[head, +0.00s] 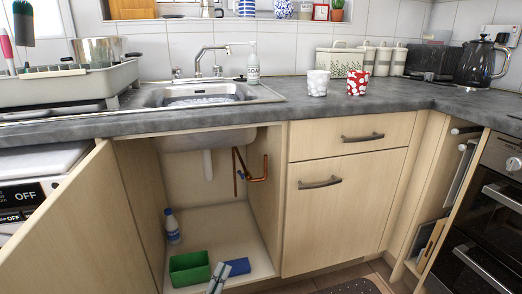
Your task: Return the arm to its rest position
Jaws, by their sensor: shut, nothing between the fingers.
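My gripper (218,272) shows at the bottom edge of the head view, low in front of the open cabinet under the sink. Only its grey end is in view; the rest of my arm is out of frame. Its fingers are shut and hold nothing. It overlaps the view of a green tub (190,268) and a blue block-like item (237,267) on the cabinet floor. I cannot tell whether it touches either.
The open cabinet door (75,232) stands out on the left. A bottle (172,226) and copper pipes (253,178) are inside the cabinet. The counter (270,113) holds the sink (205,95), two cups (318,83) and a kettle (481,63). An oven (485,225) is at right.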

